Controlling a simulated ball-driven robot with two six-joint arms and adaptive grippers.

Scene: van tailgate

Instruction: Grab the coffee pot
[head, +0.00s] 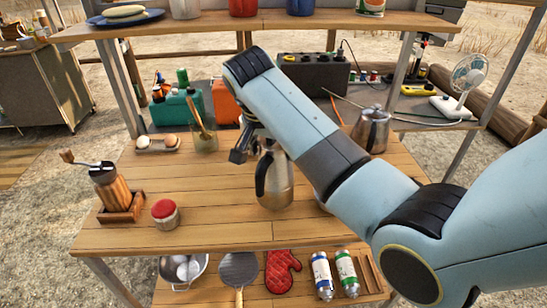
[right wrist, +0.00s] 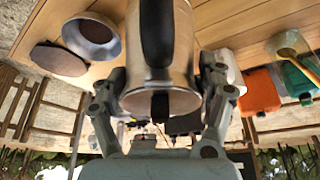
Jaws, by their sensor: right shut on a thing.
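The coffee pot (head: 275,184) is a steel pot with a black handle, upright at the middle of the wooden table (head: 235,235). My right arm hides part of its top. My right gripper (head: 250,145) reaches to its upper part. In the right wrist view the steel body of the pot (right wrist: 185,55) lies between the two fingers of the gripper (right wrist: 160,90), which is shut on it, and the black handle runs up the picture. I cannot tell whether its base touches the table. My left gripper is not in view.
A steel gooseneck kettle (head: 372,130) stands behind my right arm. A cup of utensils (head: 204,140) stands left of the pot. A wooden grinder (head: 114,190) and a red-lidded jar (head: 165,213) stand at the left. A shelf hangs above.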

